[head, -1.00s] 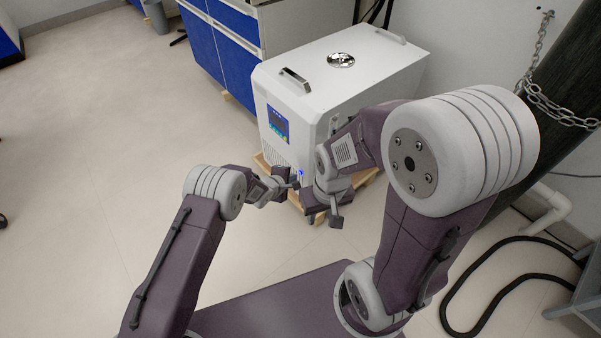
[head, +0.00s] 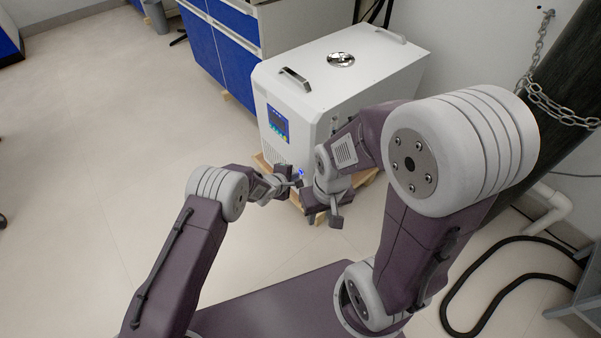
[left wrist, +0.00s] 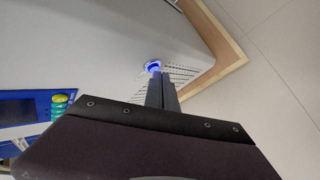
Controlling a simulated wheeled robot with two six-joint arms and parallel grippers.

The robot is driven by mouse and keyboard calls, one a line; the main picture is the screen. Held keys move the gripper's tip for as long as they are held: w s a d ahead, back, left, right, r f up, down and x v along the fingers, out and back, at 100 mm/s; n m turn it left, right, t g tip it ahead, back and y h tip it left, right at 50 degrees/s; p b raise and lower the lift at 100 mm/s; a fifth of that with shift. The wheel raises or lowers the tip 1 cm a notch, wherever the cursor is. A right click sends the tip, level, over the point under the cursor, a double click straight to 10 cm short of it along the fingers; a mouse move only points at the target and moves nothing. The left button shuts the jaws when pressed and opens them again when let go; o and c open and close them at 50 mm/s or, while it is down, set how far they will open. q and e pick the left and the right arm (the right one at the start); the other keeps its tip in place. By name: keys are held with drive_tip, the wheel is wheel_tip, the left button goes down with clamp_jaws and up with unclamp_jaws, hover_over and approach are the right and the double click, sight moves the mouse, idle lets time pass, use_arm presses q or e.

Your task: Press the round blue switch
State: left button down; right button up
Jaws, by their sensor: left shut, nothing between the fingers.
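The round blue switch (left wrist: 153,66) glows on the front of a white machine (left wrist: 100,50), with a pale ring around it. In the left wrist view, the closed fingertips of my left gripper (left wrist: 160,78) reach the switch's lower edge; I cannot tell whether they touch it. In the head view, the switch (head: 301,172) shows as a small blue glow low on the machine (head: 340,75), right by the tips of my left gripper (head: 296,180). The left gripper is shut and empty. My right gripper (head: 324,220) hangs lower, apart from the machine, with its fingers spread and nothing between them.
The machine stands on a wooden pallet (left wrist: 225,50). Its display panel (head: 278,123) is above the switch. Blue cabinets (head: 222,45) stand behind. A dark column with a chain (head: 560,110) and black hose (head: 480,270) are at right. Floor at left is clear.

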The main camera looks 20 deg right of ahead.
use_arm(q)
drive_tip(key=shift+d, duration=0.2)
idle(0.5)
drive_tip(key=shift+s+a+p, duration=0.15)
drive_tip(key=shift+a+p, duration=0.35)
drive_tip(key=shift+a, duration=0.15)
drive_tip(key=a+p, duration=0.1)
drive_tip(key=a, duration=0.1)
drive_tip(key=s+a+p, duration=0.2)
drive_tip(key=a+p, duration=0.1)
drive_tip(key=shift+a, duration=0.3)
